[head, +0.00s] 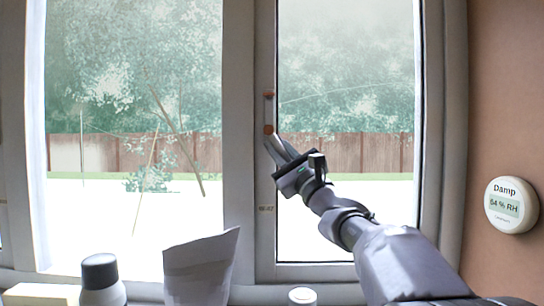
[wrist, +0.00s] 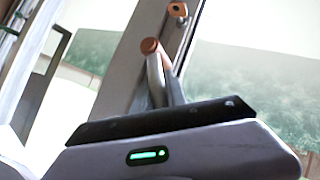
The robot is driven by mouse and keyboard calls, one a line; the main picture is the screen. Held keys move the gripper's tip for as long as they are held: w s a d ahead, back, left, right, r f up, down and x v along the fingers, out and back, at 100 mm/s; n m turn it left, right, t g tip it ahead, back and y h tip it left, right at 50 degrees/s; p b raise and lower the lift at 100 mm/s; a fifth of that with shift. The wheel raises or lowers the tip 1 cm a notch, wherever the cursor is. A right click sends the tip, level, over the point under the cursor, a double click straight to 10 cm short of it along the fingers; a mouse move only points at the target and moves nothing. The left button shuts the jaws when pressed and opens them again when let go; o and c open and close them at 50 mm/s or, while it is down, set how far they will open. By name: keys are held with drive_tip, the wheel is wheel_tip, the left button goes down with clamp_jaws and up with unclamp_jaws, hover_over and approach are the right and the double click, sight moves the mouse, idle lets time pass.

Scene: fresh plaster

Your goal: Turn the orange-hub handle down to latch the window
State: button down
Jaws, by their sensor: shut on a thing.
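A grey handle with a round orange hub (head: 268,129) is on the upright frame between the two window panes. The hub also shows in the wrist view (wrist: 150,46), just beyond my fingers. My gripper (head: 279,146) reaches in from the lower right and is shut on the handle, close below the hub. In the wrist view my gripper (wrist: 160,85) has its grey fingers close together. They hide most of the lever, so its exact angle is hard to tell. A second, smaller orange piece (head: 268,94) sits higher on the same frame, and in the wrist view (wrist: 178,10) near the top.
A bottle with a dark cap (head: 100,280), a pale paper bag (head: 198,270), a small white-topped container (head: 302,296) and a pale yellow block (head: 40,295) stand along the bottom. A round damp meter (head: 511,206) is on the right wall.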

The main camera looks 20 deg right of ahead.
drive_tip(key=shift+a+r+m+t, duration=0.1)
drive_tip(key=shift+m+t, duration=0.2)
drive_tip(key=shift+m, duration=0.1)
drive_tip(key=c, duration=1.4)
unclamp_jaws()
drive_tip(key=shift+o, duration=0.2)
drive_tip(key=b+v, duration=0.1)
drive_tip(key=v, duration=1.6)
drive_tip(key=shift+s, duration=0.3)
